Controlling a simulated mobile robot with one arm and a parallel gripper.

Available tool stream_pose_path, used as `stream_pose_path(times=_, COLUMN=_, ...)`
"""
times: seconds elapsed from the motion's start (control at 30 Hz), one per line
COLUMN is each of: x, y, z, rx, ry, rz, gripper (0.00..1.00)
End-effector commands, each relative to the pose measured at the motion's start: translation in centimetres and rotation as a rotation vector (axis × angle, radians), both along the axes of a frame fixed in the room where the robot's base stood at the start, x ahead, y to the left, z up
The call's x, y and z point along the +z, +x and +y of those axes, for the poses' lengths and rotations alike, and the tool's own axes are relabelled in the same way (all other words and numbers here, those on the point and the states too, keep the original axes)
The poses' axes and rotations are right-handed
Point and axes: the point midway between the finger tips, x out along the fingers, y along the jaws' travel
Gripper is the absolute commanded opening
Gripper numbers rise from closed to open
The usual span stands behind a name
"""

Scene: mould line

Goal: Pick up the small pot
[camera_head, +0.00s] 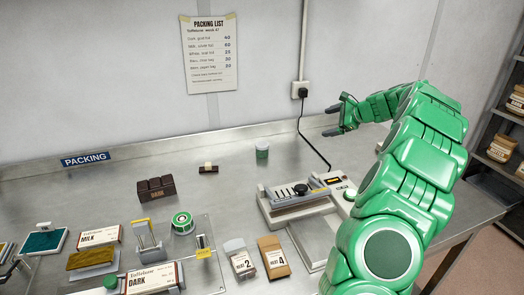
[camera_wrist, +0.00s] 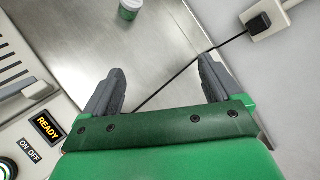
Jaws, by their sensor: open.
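The sealing machine (camera_head: 300,194) stands in front and right of the pot, its black cable running to a wall socket (camera_head: 299,90). Bare steel surrounds the pot.

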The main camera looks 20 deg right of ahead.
Motion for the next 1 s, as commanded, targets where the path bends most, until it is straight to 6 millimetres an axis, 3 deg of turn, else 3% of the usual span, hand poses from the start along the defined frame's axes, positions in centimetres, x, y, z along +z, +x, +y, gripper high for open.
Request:
stream_pose_path(times=0.2, x=0.0, y=4.9, z=2.8, rx=-0.025, ry=0.194, rz=0.059, gripper=0.92)
stream_pose_path(times=0.5, x=0.1, y=10.1, z=8.2, rx=-0.012, ry=0.429, rz=0.168, gripper=0.92)
stream_pose_path(times=1.0, x=0.3, y=13.0, z=13.1, rx=0.022, ry=0.578, rz=0.269, gripper=0.92)
